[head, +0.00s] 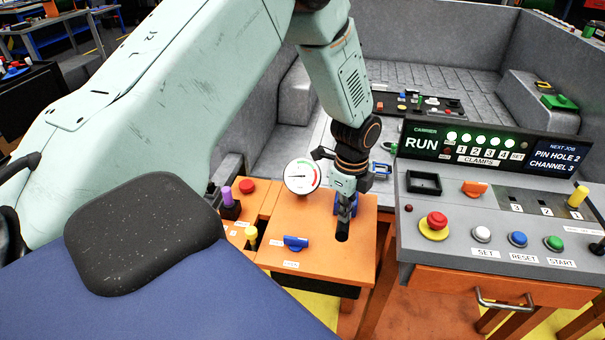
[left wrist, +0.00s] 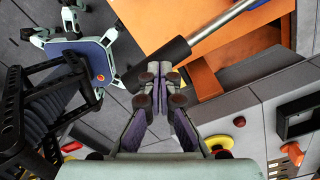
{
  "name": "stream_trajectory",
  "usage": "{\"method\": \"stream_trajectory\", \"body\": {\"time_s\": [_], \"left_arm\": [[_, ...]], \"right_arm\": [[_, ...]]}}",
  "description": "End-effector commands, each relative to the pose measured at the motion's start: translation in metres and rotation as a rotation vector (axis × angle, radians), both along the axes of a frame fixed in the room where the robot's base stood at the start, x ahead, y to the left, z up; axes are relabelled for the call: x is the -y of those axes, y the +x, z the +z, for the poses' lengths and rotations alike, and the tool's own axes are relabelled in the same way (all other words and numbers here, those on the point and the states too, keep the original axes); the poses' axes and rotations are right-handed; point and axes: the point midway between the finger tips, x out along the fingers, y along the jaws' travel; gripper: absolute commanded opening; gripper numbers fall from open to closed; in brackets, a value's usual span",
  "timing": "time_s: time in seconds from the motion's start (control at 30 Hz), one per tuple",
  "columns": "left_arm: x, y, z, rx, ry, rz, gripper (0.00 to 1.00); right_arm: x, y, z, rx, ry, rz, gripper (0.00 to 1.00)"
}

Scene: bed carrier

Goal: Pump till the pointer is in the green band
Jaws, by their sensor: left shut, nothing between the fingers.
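The round white gauge (head: 302,176) stands at the back of the orange bench (head: 322,262). Its dial has a green band and a red mark. The dark pointer seems to lie toward the left, away from the green, but it is small. My left gripper (head: 345,212) is above the bench, right of the gauge, with its fingers together and empty. In the left wrist view, the pump lever has a black grip (left wrist: 155,68) and a silver rod (left wrist: 222,26). The fingertips (left wrist: 170,92) are beside the grip; I cannot tell whether they touch. My right gripper is out of view.
A blue valve handle (head: 295,243) sits on the bench front. A grey control panel (head: 460,230) with a red stop button (head: 436,220) and several buttons stands close on the right. A purple knob (head: 228,197) and red button (head: 247,186) are left of the gauge.

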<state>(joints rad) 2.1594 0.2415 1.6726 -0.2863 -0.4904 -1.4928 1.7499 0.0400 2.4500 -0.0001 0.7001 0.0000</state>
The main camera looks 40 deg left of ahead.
Motion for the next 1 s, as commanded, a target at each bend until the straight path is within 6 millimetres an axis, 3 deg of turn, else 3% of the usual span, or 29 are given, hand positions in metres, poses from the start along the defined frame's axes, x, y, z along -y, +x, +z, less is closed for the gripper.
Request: {"method": "stream_trajectory", "body": {"time_s": [1.0], "left_arm": [[0.006,-0.01,-0.062,-0.002,0.0,0.0,0.0]], "right_arm": [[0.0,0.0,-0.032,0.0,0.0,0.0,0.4]]}}
